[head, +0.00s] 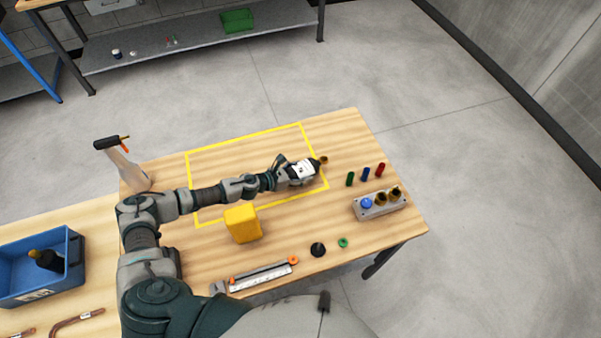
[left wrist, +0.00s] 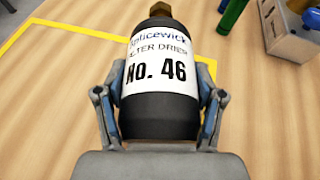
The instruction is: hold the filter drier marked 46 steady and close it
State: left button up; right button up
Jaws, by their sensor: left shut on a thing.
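The filter drier marked 46 (left wrist: 157,75) is a black cylinder with a white label reading "No. 46" and a brass end at its far side. In the head view the drier (head: 303,171) lies at the right side of the yellow outlined area, its brass end (head: 322,160) pointing right. My left gripper (left wrist: 160,103) is shut on the drier, with a finger on each side of its body. It also shows in the head view (head: 285,172). My right gripper is not in view. I cannot tell whether the drier touches the table.
A grey block (head: 379,207) holds a blue cap and brass pieces. Green (head: 350,179), blue (head: 365,174) and red (head: 380,170) cylinders stand behind it. A yellow block (head: 242,224), black knob (head: 318,249) and green ring (head: 343,242) sit nearer. A blue bin (head: 70,270) is left.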

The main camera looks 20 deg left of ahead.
pick_arm(q)
notch_tip(320, 180, up, 3)
jog(key=shift+w+f+p, duration=0.1)
jog(key=shift+p, duration=0.3)
jog(key=w+a+b, duration=0.1)
jog(key=w+a, duration=0.2)
jog(key=w+a+b, duration=0.2)
jog(key=w+a, duration=0.1)
jog(key=w, duration=0.1)
jog(key=w+a+r+b, duration=0.1)
jog(key=w+a, duration=0.3)
jog(key=shift+w+b, duration=0.2)
jog(key=shift+b, duration=0.2)
jog(key=shift+w+a, duration=0.15)
jog(key=shift+w, duration=0.05)
jog(key=shift+w+a, duration=0.1)
jog(key=shift+r, duration=0.1)
jog(key=o, duration=0.8)
jog(key=c, duration=0.8)
